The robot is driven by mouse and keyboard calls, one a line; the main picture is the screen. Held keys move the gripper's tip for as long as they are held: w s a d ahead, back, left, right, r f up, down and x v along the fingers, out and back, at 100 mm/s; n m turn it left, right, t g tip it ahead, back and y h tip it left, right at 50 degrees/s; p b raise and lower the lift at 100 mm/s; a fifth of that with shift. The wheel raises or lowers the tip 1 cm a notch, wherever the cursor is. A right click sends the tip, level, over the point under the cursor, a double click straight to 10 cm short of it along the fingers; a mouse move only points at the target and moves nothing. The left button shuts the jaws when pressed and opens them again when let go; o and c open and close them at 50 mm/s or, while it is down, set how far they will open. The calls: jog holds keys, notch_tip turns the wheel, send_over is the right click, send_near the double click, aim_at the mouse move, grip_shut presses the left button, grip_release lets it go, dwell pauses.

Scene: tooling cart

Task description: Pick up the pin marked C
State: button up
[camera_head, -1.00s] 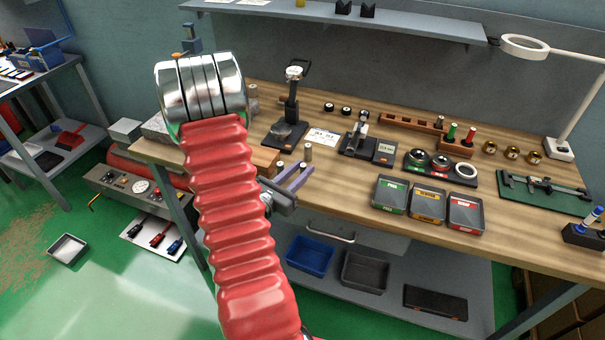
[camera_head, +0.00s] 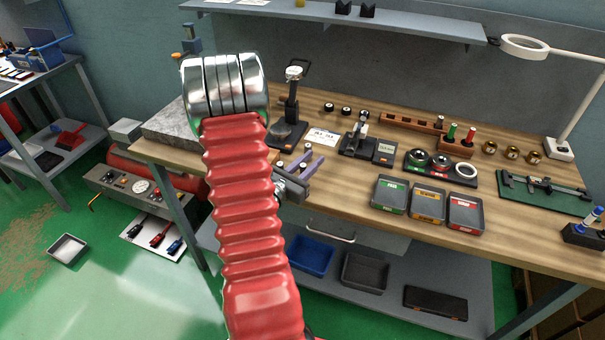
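Several small metal pins stand at the front left of the workbench, by my gripper. One grey pin (camera_head: 308,147) shows just beyond the fingertips, and another small one shows at the left of the fingers. No letter can be read on any pin, so I cannot tell which is C. My gripper (camera_head: 308,160) is partly hidden behind my red sleeved arm. Its two purple-grey fingers point away to the upper right with a gap between them. It looks open, with no pin visibly held. Whether the grey pin lies between the fingers or behind them cannot be told.
A dial gauge stand (camera_head: 290,110) stands behind the gripper, with a white card (camera_head: 324,137) to its right. A grey stone plate (camera_head: 172,128) lies left. A wooden rack (camera_head: 400,120) and three labelled trays, one yellow (camera_head: 428,204), are farther right.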

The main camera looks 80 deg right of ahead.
jog(key=shift+c, duration=0.3)
grip_shut()
jog(key=shift+r, duration=0.15)
notch_tip(320, 180, up, 10)
dwell(0.8)
dwell(0.4)
